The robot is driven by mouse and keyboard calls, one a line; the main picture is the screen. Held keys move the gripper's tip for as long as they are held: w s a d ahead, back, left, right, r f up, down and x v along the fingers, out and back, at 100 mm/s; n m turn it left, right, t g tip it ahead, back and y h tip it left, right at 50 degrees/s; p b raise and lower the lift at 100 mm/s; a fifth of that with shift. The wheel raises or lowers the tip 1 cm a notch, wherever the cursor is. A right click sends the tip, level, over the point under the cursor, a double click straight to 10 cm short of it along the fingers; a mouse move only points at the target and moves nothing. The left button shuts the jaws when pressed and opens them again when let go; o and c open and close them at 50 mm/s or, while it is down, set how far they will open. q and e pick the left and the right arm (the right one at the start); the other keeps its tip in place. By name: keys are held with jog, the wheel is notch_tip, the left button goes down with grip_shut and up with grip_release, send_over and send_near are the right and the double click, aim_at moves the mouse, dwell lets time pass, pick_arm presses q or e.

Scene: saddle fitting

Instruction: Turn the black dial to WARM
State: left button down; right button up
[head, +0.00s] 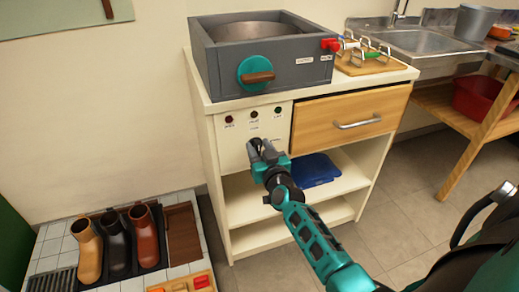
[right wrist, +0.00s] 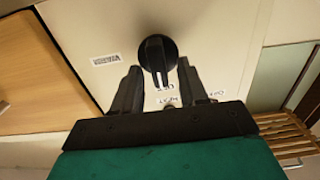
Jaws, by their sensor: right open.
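The black dial (right wrist: 157,54) is on the cream front panel and shows as a round knob with a raised ridge in the right wrist view. The ridge runs nearly up and down there, its lower end toward a small label (right wrist: 164,87) that is partly hidden. My right gripper (right wrist: 158,68) is open, with one finger on each side of the dial; I cannot tell whether they touch it. In the head view my right gripper (head: 260,148) covers the dial. Another label (right wrist: 105,60) lies left of the dial in the right wrist view; its print is unclear. My left gripper is not in view.
Three small lamps (head: 254,115) sit above the gripper on the panel. A wooden drawer (head: 350,118) is to the right. A grey basin unit with a turquoise knob (head: 257,75) stands on top. Boots (head: 117,240) stand at lower left.

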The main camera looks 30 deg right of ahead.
grip_shut()
dwell(0.5)
jog(key=m, duration=0.3)
jog(key=shift+s+d, duration=0.1)
jog(key=shift+d, duration=0.05)
jog(key=shift+s+d+f+m+b, duration=0.15)
jog(key=shift+f+m+b, duration=0.1)
jog(key=shift+m, duration=2.2)
jog(key=shift+w+d+f+m+b, duration=0.1)
jog(key=shift+f+m+b, duration=0.15)
jog(key=shift+m, duration=2.25)
jog(key=shift+s+d+f+m+b, duration=0.15)
jog(key=shift+f+m+b, duration=0.1)
jog(key=shift+m, duration=2.2)
jog(key=shift+w, duration=0.1)
grip_release()
jog(key=shift+r, duration=0.15)
